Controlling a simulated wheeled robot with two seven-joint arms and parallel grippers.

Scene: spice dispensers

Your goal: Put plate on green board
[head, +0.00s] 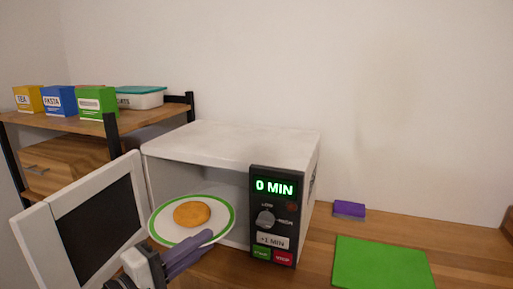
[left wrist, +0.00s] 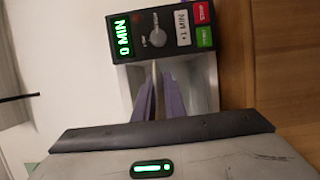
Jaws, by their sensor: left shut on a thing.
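A white plate with a green rim (head: 163,233) carries a round orange-brown food piece (head: 192,213). My left gripper (head: 207,240) comes in from below and is shut on the plate's near right edge. In the left wrist view, the purple fingers (left wrist: 158,98) close around the thin plate edge, seen edge-on. The green board (head: 383,263) lies flat and bare on the wooden counter, right of the microwave. My right gripper is not in view.
The microwave door (head: 98,222) stands open at the left. The control panel (head: 274,215) reads 0 MIN. A purple sponge-like block (head: 349,209) lies behind the board. A shelf (head: 60,127) with several boxes stands at the left.

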